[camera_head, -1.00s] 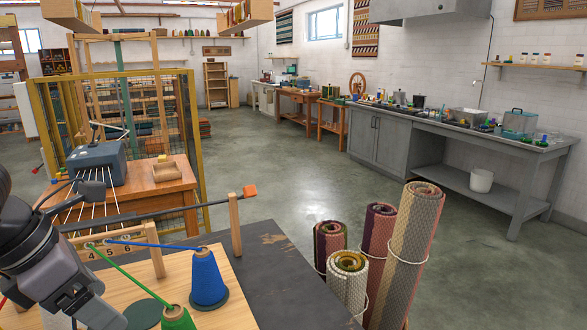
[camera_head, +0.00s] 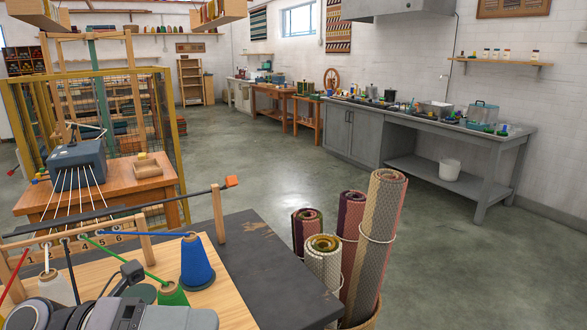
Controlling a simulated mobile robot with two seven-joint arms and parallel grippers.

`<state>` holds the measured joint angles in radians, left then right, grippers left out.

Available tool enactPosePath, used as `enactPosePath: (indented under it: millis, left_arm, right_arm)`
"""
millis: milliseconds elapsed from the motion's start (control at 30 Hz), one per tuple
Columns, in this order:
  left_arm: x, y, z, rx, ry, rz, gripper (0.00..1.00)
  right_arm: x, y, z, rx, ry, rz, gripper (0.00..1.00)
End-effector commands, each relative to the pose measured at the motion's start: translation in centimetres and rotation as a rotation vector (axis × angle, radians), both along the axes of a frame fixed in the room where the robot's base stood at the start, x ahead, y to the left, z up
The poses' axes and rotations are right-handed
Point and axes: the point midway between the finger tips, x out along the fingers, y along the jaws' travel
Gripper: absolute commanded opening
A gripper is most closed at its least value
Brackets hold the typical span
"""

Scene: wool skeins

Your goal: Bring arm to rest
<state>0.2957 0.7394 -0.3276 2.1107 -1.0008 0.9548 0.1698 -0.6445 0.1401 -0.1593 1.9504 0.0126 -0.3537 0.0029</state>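My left arm's grey end, with the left gripper (camera_head: 150,317), shows low at the bottom left, over the front of the wooden board (camera_head: 225,300). Its fingertips are not clear, so I cannot tell whether it is open or shut. Just beyond it stand a blue yarn cone (camera_head: 196,265), a green cone (camera_head: 172,295) and a white cone (camera_head: 58,288), partly hidden by the arm. Coloured strands run from the cones to a numbered wooden guide (camera_head: 118,239). My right gripper is not in view.
A dark rod (camera_head: 150,206) with an orange end (camera_head: 231,182) crosses above the cones, held by a wooden post (camera_head: 218,215). The dark tabletop (camera_head: 275,285) is bare on the right. Rolled rugs (camera_head: 372,245) stand beyond its right edge. A blue device (camera_head: 78,165) sits on a wooden table.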

Motion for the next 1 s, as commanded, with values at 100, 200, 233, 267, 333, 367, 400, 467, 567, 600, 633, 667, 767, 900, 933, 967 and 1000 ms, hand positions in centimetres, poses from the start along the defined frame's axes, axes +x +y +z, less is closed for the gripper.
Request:
enactPosePath:
  millis: [100,200,233,267,333,367,400,467,567,600,633,667,767,900,933,967,1000]
  left_arm:
    - [2.1,0.2,0.3,-0.304,0.244,0.150,0.79]
    - [4.4,1.8,-1.2,-0.518,0.464,0.312,0.79]
    - [5.1,2.4,-2.1,-0.575,0.535,0.368,0.79]
    - [5.7,3.0,-3.2,-0.629,0.609,0.425,0.79]
    - [6.8,4.7,-6.3,-0.742,0.783,0.566,0.79]
    - [7.0,5.5,-8.0,-0.784,0.862,0.628,0.79]
    - [7.1,6.4,-10.5,-0.835,0.969,0.714,0.79]
    - [6.6,7.7,-14.6,-0.899,1.134,0.847,0.79]
    - [4.1,9.2,-21.6,-0.967,1.400,1.056,0.79]
    - [2.8,9.5,-24.0,-0.982,1.495,1.128,0.79]
    - [1.8,9.7,-25.7,-0.989,1.560,1.177,0.79]
    - [0.7,9.8,-27.1,-0.993,1.620,1.221,0.79]
    - [-2.5,9.8,-30.9,-0.995,1.784,1.336,0.79]
    - [-5.3,9.6,-33.5,-0.990,1.910,1.420,0.79]
    - [-5.6,9.6,-33.8,-0.989,1.923,1.429,0.79]
    - [-5.8,9.5,-33.9,-0.988,1.932,1.435,0.79]
    - [-5.9,9.5,-34.0,-0.987,1.934,1.436,0.79]
  right_arm:
    - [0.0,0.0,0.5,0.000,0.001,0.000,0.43]
    - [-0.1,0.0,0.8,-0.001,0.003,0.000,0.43]
    - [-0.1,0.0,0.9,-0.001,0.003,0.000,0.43]
    - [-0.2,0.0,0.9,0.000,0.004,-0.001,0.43]
    - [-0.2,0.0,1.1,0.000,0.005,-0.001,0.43]
    - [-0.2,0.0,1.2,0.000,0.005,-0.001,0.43]
    - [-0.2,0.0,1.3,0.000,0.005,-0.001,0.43]
    - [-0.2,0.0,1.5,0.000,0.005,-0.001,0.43]
    - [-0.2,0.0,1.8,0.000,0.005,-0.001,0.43]
    - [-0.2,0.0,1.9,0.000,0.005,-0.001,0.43]
    - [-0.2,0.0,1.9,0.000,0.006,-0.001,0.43]
    - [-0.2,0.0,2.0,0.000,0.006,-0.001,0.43]
    - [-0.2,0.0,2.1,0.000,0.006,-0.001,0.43]
    - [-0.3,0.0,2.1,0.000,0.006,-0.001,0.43]
    - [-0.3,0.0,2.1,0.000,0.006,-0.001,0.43]
    - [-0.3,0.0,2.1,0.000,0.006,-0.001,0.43]
    - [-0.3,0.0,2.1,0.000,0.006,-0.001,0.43]
